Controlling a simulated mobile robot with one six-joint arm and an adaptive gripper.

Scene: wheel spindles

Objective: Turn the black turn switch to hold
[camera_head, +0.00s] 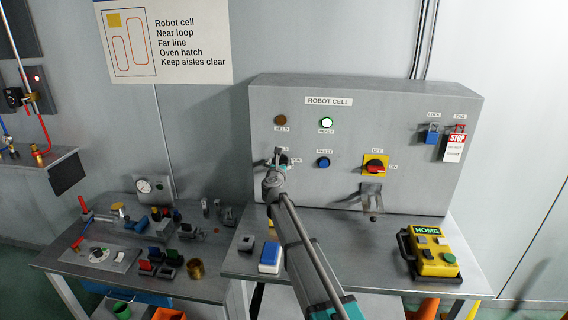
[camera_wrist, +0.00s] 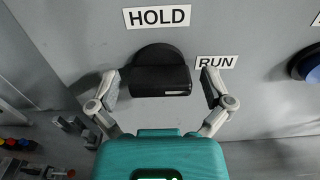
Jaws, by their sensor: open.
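The black turn switch (camera_wrist: 160,72) is on the grey panel in the wrist view, with a round base and a thick handle lying roughly level. A HOLD label (camera_wrist: 157,17) is above it and a RUN label (camera_wrist: 216,62) is to its upper right. A small pale mark shows near the handle's right end; I cannot tell which label it points to. My gripper (camera_wrist: 160,90) is open, one finger on each side of the handle, with a gap on both sides. In the head view my gripper (camera_head: 277,163) mostly hides the switch.
The robot cell panel (camera_head: 420,120) also bears a blue RESET button (camera_head: 323,162), a red and yellow OFF/ON switch (camera_head: 375,167) and a blue lock (camera_head: 431,134). A metal bracket (camera_head: 372,200) stands below. A yellow HOME box (camera_head: 430,255) is on the bench.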

